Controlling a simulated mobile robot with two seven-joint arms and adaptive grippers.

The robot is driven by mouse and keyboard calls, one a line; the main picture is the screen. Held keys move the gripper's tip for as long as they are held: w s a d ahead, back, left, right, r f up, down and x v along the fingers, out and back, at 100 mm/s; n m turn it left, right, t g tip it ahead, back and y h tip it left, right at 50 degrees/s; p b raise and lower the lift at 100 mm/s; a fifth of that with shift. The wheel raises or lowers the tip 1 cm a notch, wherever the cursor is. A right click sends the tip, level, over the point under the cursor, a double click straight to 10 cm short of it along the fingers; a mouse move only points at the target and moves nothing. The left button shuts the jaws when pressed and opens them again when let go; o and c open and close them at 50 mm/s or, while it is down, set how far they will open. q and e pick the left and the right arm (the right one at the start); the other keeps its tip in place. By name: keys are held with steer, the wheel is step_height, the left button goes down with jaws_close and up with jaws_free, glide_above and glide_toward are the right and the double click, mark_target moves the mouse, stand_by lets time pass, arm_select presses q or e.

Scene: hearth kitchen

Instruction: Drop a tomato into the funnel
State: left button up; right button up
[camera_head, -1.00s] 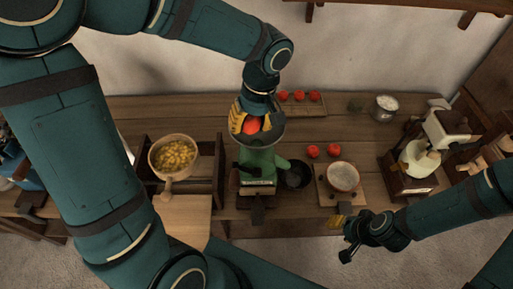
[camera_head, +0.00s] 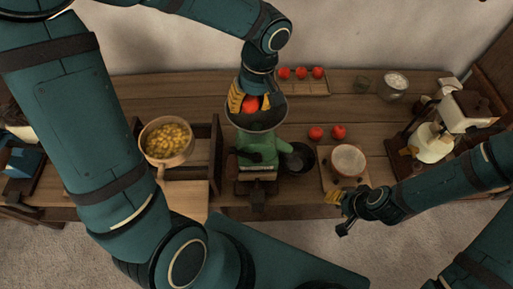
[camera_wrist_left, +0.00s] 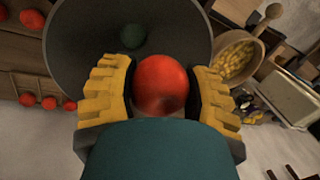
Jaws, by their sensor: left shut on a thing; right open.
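A red tomato (camera_head: 250,104) is held between the yellow fingers of my left gripper (camera_head: 249,101), over the wide dark funnel (camera_head: 272,119) on top of a green machine (camera_head: 258,145). In the left wrist view the tomato (camera_wrist_left: 160,84) sits between both fingers, with the funnel's bowl (camera_wrist_left: 85,62) behind it and a dark green round spot (camera_wrist_left: 132,36) inside the bowl. The exact gap between tomato and funnel is hard to tell. My right gripper (camera_head: 338,196) is open and empty, low in front of the table's right part.
More tomatoes lie on a wooden rack (camera_head: 316,88) at the back, and two loose tomatoes (camera_head: 327,133) lie right of the machine. A pot of yellow pieces (camera_head: 167,142) stands left. A dark pan (camera_head: 299,158), a white-topped bowl (camera_head: 348,160) and a stand mixer (camera_head: 437,135) stand right.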

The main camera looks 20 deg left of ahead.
arm_select(q)
steer(key=shift+f, duration=0.45)
arm_select(e)
steer(key=shift+f, duration=0.3)
arm_select(q)
steer(key=o, duration=1.3)
steer(key=r, duration=0.4)
steer(key=w+d+r, duration=0.1)
steer(key=r, duration=0.7)
steer(key=shift+w+d, duration=0.25)
steer(key=shift+d, duration=0.1)
steer(key=shift+f, duration=0.1)
arm_select(e)
steer(key=shift+s, duration=0.1)
